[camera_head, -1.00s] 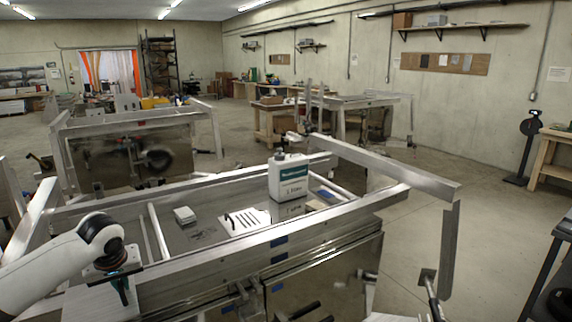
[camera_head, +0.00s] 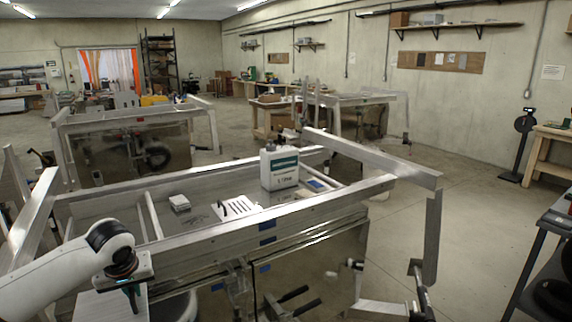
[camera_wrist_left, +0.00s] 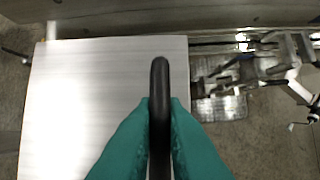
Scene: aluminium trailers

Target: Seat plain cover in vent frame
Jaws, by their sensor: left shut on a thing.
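My left gripper (camera_head: 132,297) is at the lower left in the head view, in front of the near trailer's rail. In the left wrist view its teal fingers (camera_wrist_left: 160,140) are shut on a black upright handle (camera_wrist_left: 159,90). Below them is a flat, plain silver plate, the plain cover (camera_wrist_left: 90,100); it shows in the head view (camera_head: 100,308), partly cut off. A white slotted plate (camera_head: 240,205) with a dark handle lies on the near trailer's bed. I cannot make out which opening is the vent frame. My right gripper is not in view.
The near trailer's metal rail (camera_head: 250,222) runs across just beyond the gripper. A white jug (camera_head: 280,170) and a small pale stack (camera_head: 179,203) stand on its bed. A second trailer (camera_head: 130,150) is behind.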

